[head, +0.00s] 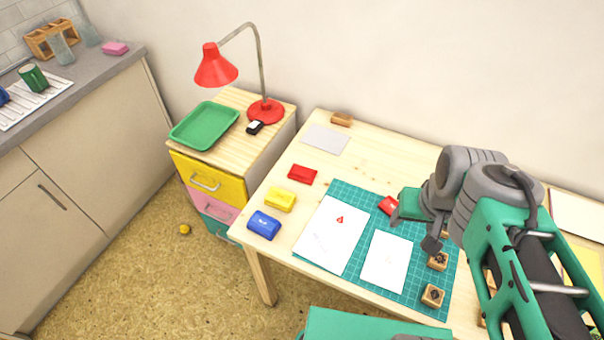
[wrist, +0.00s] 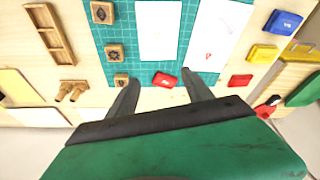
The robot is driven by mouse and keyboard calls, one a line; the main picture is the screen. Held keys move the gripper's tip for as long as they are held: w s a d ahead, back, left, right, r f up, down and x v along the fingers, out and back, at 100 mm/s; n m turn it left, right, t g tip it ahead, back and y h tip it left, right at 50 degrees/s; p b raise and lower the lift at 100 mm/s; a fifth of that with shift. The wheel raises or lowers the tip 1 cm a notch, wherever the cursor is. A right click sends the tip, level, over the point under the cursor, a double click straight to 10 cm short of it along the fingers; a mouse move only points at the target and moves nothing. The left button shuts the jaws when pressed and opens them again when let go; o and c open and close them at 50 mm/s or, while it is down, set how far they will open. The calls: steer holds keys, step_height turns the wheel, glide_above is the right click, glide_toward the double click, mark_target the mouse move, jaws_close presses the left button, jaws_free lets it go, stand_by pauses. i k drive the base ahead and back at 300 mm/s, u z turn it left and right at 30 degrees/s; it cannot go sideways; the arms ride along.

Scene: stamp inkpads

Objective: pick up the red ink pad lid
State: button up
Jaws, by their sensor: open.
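A small red piece, which looks like the red ink pad lid (head: 388,205), lies at the back edge of the green cutting mat. It also shows in the wrist view (wrist: 164,80), in the gap between my fingers as seen from above. My gripper (head: 412,230) is open and empty, with its fingers apart on either side of the lid in the wrist view (wrist: 159,77). I cannot tell the exact height of the fingertips above it. In the head view part of the lid is next to my green gripper body. Another red ink pad (head: 302,174) lies to the left.
A yellow pad (head: 280,199) and a blue pad (head: 264,225) line the table's left side. White papers (head: 333,236) lie on the green mat (head: 348,190). Wooden stamps (head: 433,295) stand at its right. A red lamp (head: 265,110) and green tray (head: 205,122) stand on the drawer unit.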

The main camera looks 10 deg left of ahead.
mark_target(388, 205)
steer(key=u, duration=0.45)
steer(key=k, duration=0.6)
steer(key=u, duration=0.85)
steer(key=i, duration=0.9)
steer(key=z, duration=0.65)
